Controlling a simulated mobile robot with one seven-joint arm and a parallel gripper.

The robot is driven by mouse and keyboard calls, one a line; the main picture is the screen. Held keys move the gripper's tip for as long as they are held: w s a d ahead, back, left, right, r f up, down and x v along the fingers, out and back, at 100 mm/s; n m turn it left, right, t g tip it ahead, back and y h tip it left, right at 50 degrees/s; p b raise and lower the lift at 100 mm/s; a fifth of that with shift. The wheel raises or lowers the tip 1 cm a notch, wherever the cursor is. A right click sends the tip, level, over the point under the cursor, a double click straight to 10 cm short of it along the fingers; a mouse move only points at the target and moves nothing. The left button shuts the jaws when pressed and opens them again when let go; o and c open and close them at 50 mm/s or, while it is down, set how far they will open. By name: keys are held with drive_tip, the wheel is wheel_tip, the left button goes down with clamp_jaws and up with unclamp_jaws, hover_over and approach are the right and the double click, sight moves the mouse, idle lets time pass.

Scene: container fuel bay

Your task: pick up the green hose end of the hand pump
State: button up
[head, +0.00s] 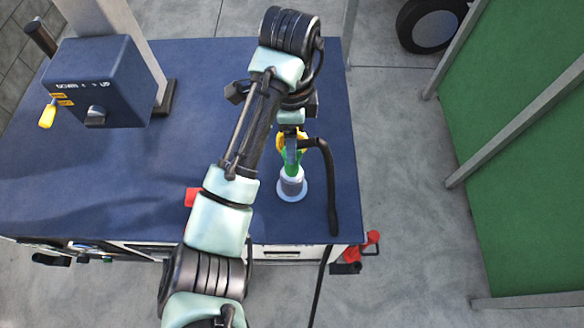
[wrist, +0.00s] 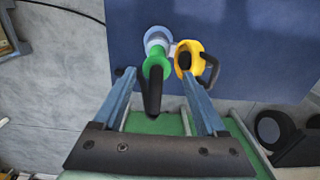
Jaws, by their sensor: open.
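The hand pump has a pale round base (head: 292,190) on the blue bench top, near its front right. Its green hose end (head: 293,169) sits above the base, with a yellow part (head: 303,143) beside it and a black hose (head: 329,185) curving down to the right. In the wrist view the green hose end (wrist: 156,62) shows just beyond the fingertips, between their lines, with the yellow part (wrist: 185,56) to its right, close to the right fingertip. My gripper (wrist: 158,76) is open and empty above the pump. My arm partly hides the pump in the head view.
The blue bench top (head: 120,190) is mostly clear on the left. A blue control box (head: 100,80) with a yellow-tipped lever stands at the back left. A red part (head: 192,197) lies beside my arm, and a red fitting (head: 372,241) sticks out at the front right corner.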

sight(292, 171)
drive_tip(key=shift+s+d+f, duration=0.1)
drive_tip(key=shift+s+f, duration=0.05)
drive_tip(key=shift+f, duration=1.25)
drive_tip(key=shift+s+f, duration=0.1)
drive_tip(key=shift+f, duration=1.25)
clamp_jaws()
